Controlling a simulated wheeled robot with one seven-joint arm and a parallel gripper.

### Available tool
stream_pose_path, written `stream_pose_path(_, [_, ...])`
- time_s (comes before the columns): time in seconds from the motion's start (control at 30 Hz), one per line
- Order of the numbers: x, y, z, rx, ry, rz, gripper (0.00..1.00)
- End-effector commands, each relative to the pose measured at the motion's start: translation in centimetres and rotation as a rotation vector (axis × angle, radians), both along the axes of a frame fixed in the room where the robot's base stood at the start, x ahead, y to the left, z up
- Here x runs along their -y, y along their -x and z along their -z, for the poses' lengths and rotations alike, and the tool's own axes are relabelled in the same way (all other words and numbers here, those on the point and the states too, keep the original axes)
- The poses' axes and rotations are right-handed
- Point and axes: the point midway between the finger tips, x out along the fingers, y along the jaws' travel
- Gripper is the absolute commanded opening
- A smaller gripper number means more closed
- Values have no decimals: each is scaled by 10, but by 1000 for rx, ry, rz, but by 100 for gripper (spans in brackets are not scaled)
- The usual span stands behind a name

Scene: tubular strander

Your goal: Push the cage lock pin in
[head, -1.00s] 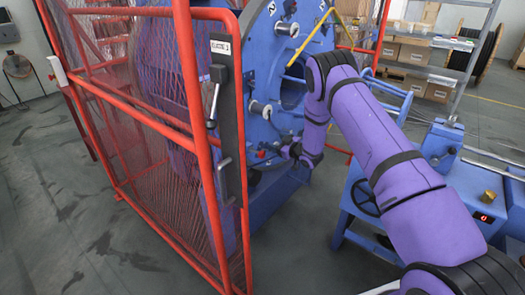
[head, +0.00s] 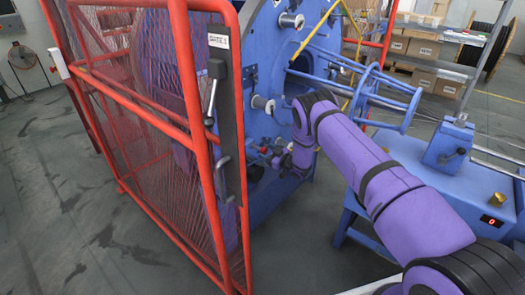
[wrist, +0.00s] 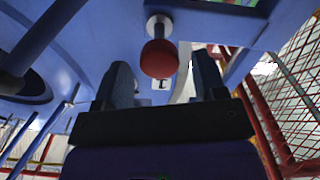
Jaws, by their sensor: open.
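I cannot tell whether a finger touches the knob or how deep the pin sits. In the head view my gripper (head: 275,161) is low at the face of the blue cage disc (head: 262,60). Small red parts show beside it, but which is the pin is unclear.
A blue machine bench (head: 450,185) is at the right. Grey floor lies in front.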

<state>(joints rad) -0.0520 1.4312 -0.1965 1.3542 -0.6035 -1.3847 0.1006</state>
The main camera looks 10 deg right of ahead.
Motion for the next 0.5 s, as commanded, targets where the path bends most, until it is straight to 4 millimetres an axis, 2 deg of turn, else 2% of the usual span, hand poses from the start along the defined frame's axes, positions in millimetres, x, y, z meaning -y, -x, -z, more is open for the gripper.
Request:
stream_pose_path(0.2, [-15, -20, 1, 0, 1, 0, 65])
stream_pose_path(0.5, [-19, -26, 0, -1, 0, 1, 65])
